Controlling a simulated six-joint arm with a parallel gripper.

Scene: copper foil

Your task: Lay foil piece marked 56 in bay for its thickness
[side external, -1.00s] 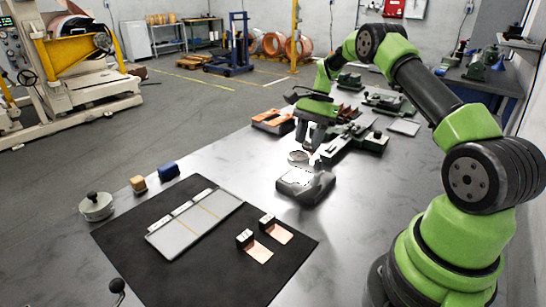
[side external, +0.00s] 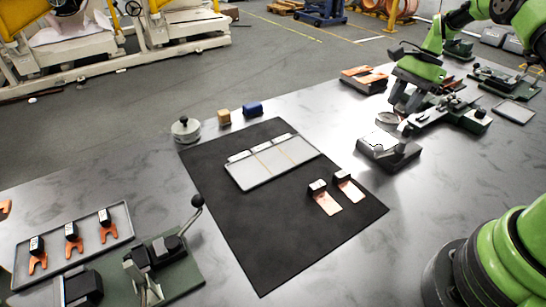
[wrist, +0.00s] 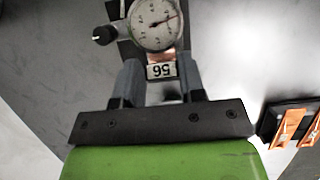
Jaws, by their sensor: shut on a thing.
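The foil piece marked 56 (wrist: 161,71) is between my gripper's fingers (wrist: 160,80) in the wrist view. Its white tag reads upside down, and a strip of copper shows beyond it, under a dial gauge (wrist: 154,24). In the side view my gripper (side external: 404,108) is low at the gauge (side external: 388,151), and the foil is hard to make out there. The dial needle points to the upper right; I cannot read its value surely. A pale tray with three bays (side external: 254,177) lies on the black mat, its bay labels too small to read.
Two copper foils with black blocks (side external: 328,204) (side external: 352,191) lie on the mat (side external: 262,240) right of the bay tray. A round knobbed weight (side external: 186,131), tan block (side external: 224,117) and blue block (side external: 252,108) stand behind. Orange-topped holder (side external: 364,80) is near my gripper.

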